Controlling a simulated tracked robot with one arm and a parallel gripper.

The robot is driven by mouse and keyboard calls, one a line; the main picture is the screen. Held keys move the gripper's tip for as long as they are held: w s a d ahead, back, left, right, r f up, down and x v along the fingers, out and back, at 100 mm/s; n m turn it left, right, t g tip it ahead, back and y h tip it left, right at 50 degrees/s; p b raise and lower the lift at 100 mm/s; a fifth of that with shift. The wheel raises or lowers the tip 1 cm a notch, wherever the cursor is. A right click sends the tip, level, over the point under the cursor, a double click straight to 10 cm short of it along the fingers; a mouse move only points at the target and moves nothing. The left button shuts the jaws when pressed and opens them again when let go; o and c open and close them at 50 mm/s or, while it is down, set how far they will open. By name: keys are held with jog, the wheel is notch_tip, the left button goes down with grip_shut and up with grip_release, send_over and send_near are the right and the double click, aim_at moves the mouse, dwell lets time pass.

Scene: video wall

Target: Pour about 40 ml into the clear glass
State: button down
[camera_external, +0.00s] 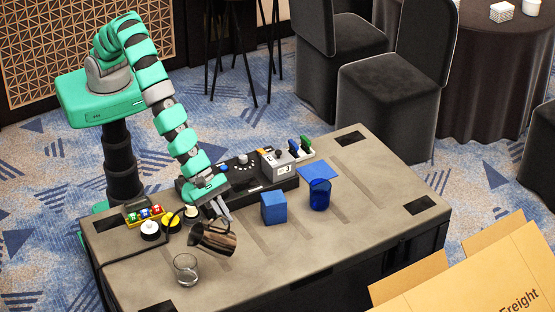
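The clear glass (186,268) stands upright near the table's front left, and I cannot make out any liquid in it. A dark brown, shiny jug (217,240) is tilted just behind and right of the glass, its left end toward the glass. My gripper (222,213) points down at the top of the jug and appears shut on it; the grip itself is partly hidden. I see no stream between jug and glass. A blue tumbler (319,195) stands further right.
A blue cube (273,208) stands right of the jug. Behind are a black control panel (245,170), a button tray (146,213) and round buttons (172,222) with a cable. The table's front right is clear. An open cardboard box (480,280) is in front.

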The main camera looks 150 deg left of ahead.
aim_at(228, 239)
jog(key=shift+w+a+f+n+h+p, duration=0.15)
jog(key=shift+h+p, duration=0.4)
jog(key=shift+p, duration=1.55)
jog(key=shift+s+a+r+n+h+p, duration=0.1)
jog(key=shift+a+n+h+p, duration=0.3)
jog(key=shift+p, duration=1.7)
jog(key=f+h+p, duration=0.1)
jog(key=p, duration=0.2)
jog(key=shift+w+f+g, duration=0.1)
jog(key=shift+f+g, duration=0.1)
jog(key=shift+g, duration=0.1)
jog(key=shift+w+a+f, duration=0.2)
jog(key=shift+w+f, duration=0.1)
jog(key=shift+f, duration=0.1)
jog(key=shift+f+h, duration=0.1)
jog(key=shift+h, duration=0.15)
jog(key=a+f+h+b, duration=0.1)
jog(key=f+b, duration=0.1)
jog(key=f, duration=0.1)
jog(key=a+f+n+h+b, duration=0.1)
jog(key=f+h+b, duration=0.1)
jog(key=f, duration=0.2)
jog(key=a+f+h+b, duration=0.2)
jog(key=f, duration=0.2)
jog(key=shift+w+a+f+n+g, duration=0.1)
jog(key=shift+w+n+g, duration=0.05)
jog(key=shift+n+g, duration=0.25)
